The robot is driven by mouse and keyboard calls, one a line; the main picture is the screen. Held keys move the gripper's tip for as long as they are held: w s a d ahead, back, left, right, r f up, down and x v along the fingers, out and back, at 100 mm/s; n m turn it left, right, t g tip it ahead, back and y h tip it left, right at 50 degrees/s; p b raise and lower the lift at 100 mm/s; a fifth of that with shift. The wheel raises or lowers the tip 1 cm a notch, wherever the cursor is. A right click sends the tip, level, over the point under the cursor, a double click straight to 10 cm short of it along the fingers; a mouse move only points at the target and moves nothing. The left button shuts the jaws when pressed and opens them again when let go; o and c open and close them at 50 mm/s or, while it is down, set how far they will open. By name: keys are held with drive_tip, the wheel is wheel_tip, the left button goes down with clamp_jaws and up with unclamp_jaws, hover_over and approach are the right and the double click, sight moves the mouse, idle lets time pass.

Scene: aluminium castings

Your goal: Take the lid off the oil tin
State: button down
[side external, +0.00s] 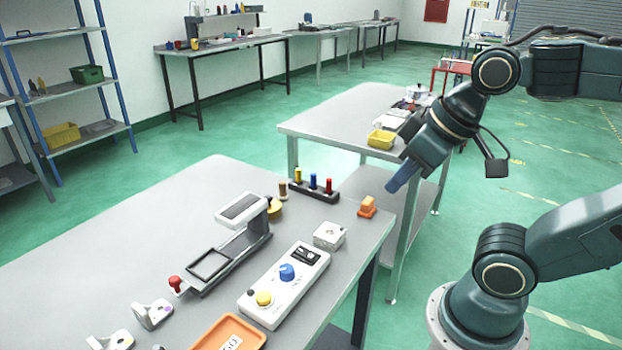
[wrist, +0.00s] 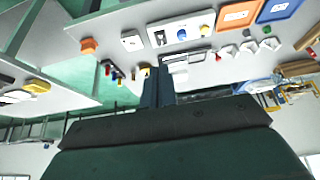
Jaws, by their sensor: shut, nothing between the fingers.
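I cannot clearly pick out an oil tin or its lid in either view. A small brass-coloured round thing (side external: 274,207) is partly hidden behind the black and grey stand on the near bench; I cannot tell what it is. My gripper (side external: 392,187) is in the air past the right edge of the near bench, pointing down and left, its fingers shut and empty. In the wrist view the fingers (wrist: 156,80) show together, apart from everything on the bench.
The near bench (side external: 120,240) holds a control box (side external: 287,285), a stand (side external: 225,262), a peg rack (side external: 314,186), an orange block (side external: 367,207), a white casting (side external: 329,235) and an orange tray (side external: 228,333). A second bench (side external: 335,122) behind bears a yellow bin (side external: 381,140).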

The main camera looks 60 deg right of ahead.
drive_tip(key=c, duration=2.1)
unclamp_jaws()
drive_tip(key=o, duration=0.9)
drive_tip(key=shift+o, duration=0.2)
